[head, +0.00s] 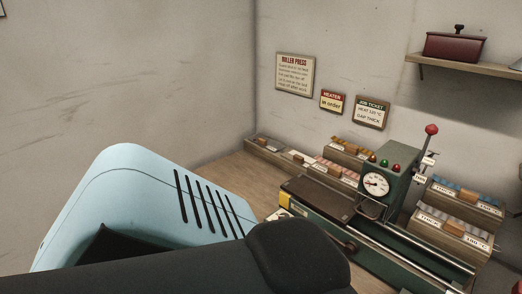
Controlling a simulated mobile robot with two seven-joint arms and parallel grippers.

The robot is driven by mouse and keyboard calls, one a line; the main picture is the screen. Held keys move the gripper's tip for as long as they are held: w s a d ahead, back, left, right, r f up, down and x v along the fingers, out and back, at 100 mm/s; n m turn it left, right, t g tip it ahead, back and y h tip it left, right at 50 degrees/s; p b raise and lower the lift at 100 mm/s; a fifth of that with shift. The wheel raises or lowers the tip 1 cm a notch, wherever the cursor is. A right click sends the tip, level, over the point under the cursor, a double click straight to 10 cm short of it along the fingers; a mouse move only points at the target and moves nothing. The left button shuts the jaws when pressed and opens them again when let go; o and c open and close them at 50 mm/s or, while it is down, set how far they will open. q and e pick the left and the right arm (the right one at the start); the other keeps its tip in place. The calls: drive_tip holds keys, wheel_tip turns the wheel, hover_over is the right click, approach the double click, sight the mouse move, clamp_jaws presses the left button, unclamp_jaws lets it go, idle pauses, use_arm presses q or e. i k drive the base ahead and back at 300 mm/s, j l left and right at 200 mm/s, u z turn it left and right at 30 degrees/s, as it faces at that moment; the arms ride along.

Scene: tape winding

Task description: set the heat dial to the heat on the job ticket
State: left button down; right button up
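The job ticket (371,112) hangs on the back wall with a green header. Its small print shows a heat in °C, whose digits I cannot read surely, and a gap line that looks like "THICK". The green press head (400,170) stands on the bench. A round white dial face (376,185) with a dark pointer is on its front; the value is too small to read, and I cannot tell whether it is the heat dial or a gauge. Neither gripper shows. A dark link, likely of my arm, crosses the bottom and hides the near bench.
A red-knobbed lever (431,130) rises behind the head, with small coloured lamps (384,163) on top. Labelled wooden racks (455,222) flank the press. A heater sign (332,101) and roller press notice (295,75) hang left of the ticket. A shelf (470,65) holds a dark red box.

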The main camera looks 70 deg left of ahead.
sight(283, 214)
drive_tip(key=u, duration=2)
